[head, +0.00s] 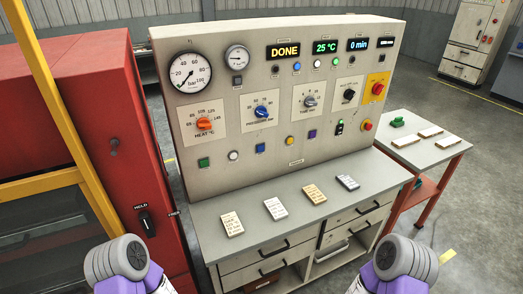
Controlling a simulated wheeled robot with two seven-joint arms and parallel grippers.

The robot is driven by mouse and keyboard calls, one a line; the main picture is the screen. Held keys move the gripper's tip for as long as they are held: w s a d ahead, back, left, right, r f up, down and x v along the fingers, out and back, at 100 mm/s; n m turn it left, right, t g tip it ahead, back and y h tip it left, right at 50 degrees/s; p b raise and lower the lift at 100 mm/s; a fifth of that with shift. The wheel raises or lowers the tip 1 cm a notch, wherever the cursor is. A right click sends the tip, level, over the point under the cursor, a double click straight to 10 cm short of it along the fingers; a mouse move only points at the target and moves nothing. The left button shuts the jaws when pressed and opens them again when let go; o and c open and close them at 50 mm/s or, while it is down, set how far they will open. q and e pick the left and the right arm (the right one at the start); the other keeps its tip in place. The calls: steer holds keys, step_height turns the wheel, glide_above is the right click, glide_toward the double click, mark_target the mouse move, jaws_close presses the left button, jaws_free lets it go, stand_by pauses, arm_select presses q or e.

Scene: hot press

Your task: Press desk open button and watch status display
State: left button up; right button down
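The control desk (173,119) stands ahead with an upright grey panel. Its status display (283,51) is lit and reads DONE in yellow. Along the lower panel are a green square button (204,162), a white round button (234,155), a blue square button (260,148), a yellow button (289,140) and a purple button (312,134). Their labels are too small to read, so I cannot tell which is the open button. Parts of both my arms show at the bottom edge, away from the panel. No gripper fingers show.
Other displays read 25 °C (325,47) and 0 min (357,44). Several small cards lie on the desk's worktop (290,187). A red press cabinet (100,110) stands close on the left, a side table (440,153) on the right.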

arm_select(q)
jaws_close()
stand_by(1.5)
